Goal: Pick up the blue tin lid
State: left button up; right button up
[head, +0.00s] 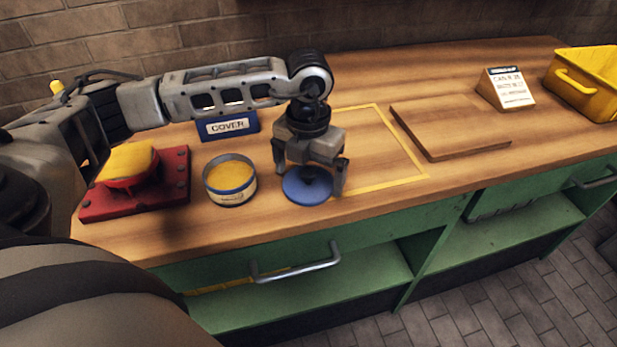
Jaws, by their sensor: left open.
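The blue tin lid (306,191) is a round disc with a small dark knob, lying near the front edge of the wooden bench, at the left side of the yellow outlined rectangle. My left gripper (310,178) points down over the lid, open, with one finger on each side of the knob area. I cannot tell whether the fingers touch the lid. The open tin (231,194) with yellow contents and a blue band stands just left of the lid. My right gripper is not in view.
A blue box marked COVER (228,127) stands behind the tin. A red block with a yellow pad (131,167) sits at left. A wooden board (449,128), a card stand (505,90) and a yellow bin (584,83) are at right. The outlined area (418,178) is mostly clear.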

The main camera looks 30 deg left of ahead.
pick_arm(q)
jog(key=shift+f, duration=0.25)
jog(key=c, duration=0.7)
jog(key=shift+c, duration=0.2)
